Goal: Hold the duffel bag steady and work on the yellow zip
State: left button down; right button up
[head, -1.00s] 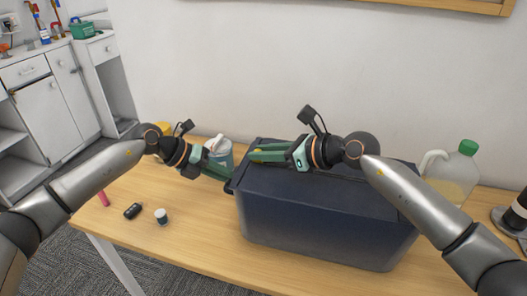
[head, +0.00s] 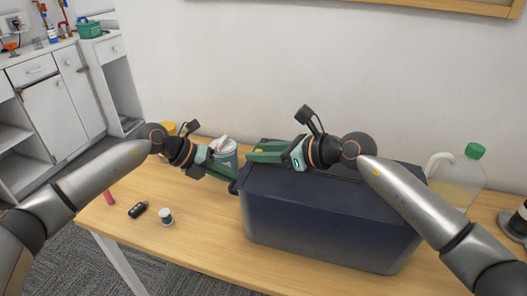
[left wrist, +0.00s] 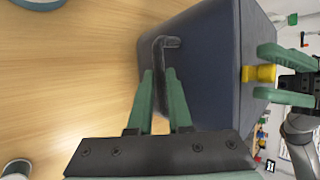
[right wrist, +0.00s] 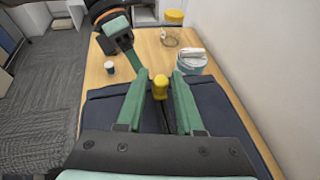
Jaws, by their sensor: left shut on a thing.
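The dark blue duffel bag (head: 320,220) is a boxy shape on the wooden table. My left gripper (head: 232,180) is at its left end, shut on a dark strap loop (left wrist: 171,44), which the left wrist view shows between the fingertips. The yellow zip pull (right wrist: 160,87) stands at the bag's top edge at that same end. My right gripper (head: 252,152) is over the bag's top. Its fingers are apart on either side of the pull, with gaps visible in the left wrist view (left wrist: 265,74). The zip line is mostly hidden by my right gripper.
A lidded tub (head: 226,155) stands behind my left gripper. A green-capped jug (head: 455,180) stands right of the bag. A small jar (head: 166,217), a black fob (head: 138,210) and a pink item (head: 108,198) lie at the front left. The wall is close behind.

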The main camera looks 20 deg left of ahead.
jog(key=shift+o, duration=1.2)
jog(key=shift+d, duration=0.1)
notch_tip(320, 180, up, 5)
send_over(307, 181)
jog(key=shift+f, duration=0.2)
pick_arm(q)
jog(key=c, duration=0.8)
grip_release()
jog(key=shift+o, duration=0.2)
jog(key=shift+a+r, duration=0.1)
